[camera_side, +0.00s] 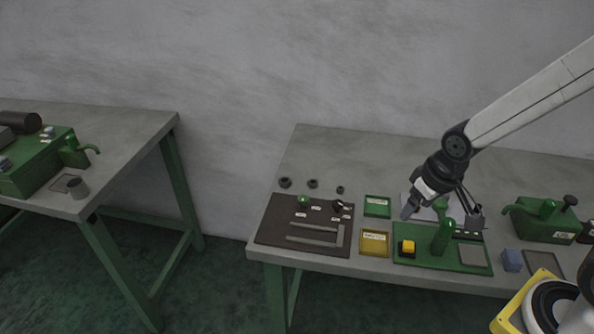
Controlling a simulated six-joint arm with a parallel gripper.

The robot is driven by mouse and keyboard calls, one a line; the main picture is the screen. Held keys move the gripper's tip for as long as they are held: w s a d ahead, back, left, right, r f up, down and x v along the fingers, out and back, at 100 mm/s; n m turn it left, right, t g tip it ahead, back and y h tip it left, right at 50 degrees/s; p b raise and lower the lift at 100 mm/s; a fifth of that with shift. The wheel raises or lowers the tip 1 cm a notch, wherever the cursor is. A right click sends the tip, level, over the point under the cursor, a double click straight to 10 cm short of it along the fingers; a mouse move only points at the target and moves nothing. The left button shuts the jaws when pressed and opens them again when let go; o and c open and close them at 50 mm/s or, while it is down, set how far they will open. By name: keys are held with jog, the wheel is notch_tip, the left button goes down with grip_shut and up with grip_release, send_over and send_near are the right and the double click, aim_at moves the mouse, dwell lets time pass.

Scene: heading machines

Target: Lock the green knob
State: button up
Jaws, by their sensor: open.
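A small round green knob (303,201) stands on the back part of a dark brown board (272,222), near the left end of the right-hand table. A dark knob (337,204) stands to its right, with small white labels close by. My gripper (440,214) is open over the green machine plate, well to the right of the green knob and apart from it. A green part shows between its fingers, but I cannot tell whether they touch it. The knob's lock position is too small to read.
The green machine plate (420,255) carries a yellow block (407,248) and an upright green cylinder (442,238). Green (377,206) and yellow (375,243) trays lie between it and the board. The board has grey slots (318,241). Several dark rings sit behind it.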

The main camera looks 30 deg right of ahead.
jog(key=w+a+f+m, duration=0.2)
jog(key=w+a, duration=0.2)
jog(key=w, duration=0.9)
jog(key=m+t+h, duration=0.2)
send_near(303, 198)
jog(key=shift+w+d+f, duration=0.2)
jog(key=shift+w+f, duration=0.1)
jog(key=shift+f, duration=0.1)
jog(key=shift+f+g, duration=0.1)
jog(key=shift+g, duration=0.2)
jog(key=shift+x, duration=3.8)
jog(key=shift+a, duration=0.1)
grip_shut()
